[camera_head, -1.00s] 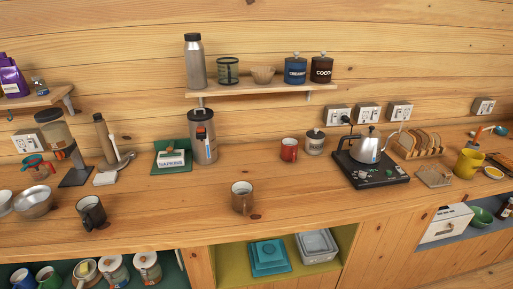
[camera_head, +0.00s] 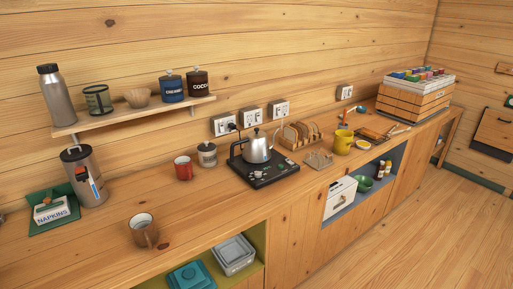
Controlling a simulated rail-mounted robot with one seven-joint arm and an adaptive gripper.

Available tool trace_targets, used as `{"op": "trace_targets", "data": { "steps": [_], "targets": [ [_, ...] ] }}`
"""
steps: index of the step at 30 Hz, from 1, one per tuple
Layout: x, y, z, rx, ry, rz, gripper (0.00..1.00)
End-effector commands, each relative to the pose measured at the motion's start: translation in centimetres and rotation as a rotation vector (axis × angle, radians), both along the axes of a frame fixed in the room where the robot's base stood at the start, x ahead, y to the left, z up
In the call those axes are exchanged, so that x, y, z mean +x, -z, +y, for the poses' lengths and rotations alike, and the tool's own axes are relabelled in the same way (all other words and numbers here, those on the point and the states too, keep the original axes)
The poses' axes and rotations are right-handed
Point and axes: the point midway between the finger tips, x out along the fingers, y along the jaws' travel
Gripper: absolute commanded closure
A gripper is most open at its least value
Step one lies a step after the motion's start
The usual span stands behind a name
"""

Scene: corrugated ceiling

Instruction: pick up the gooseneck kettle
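The gooseneck kettle (camera_head: 257,149) is silver with a dark handle on its left side and a thin spout on its right. It stands upright on a black electric base (camera_head: 268,175) on the wooden counter, near the middle of the view. My gripper is not in view, and no part of my arm shows.
A brown mug (camera_head: 143,231) stands at the front left. Bare counter (camera_head: 205,204) lies between.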

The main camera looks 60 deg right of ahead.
Motion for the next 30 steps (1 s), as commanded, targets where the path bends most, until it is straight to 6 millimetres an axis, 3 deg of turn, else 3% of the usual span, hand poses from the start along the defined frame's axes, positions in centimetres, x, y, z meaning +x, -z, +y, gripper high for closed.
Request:
{"op": "trace_targets", "data": {
  "steps": [14, 18, 19, 27, 30],
  "targets": [
    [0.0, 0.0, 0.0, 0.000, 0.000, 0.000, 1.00],
    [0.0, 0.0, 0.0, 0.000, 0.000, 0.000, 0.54],
    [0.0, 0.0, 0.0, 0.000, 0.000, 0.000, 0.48],
    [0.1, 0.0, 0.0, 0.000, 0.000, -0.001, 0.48],
    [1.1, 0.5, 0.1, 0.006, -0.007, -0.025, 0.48]
  ]
}}
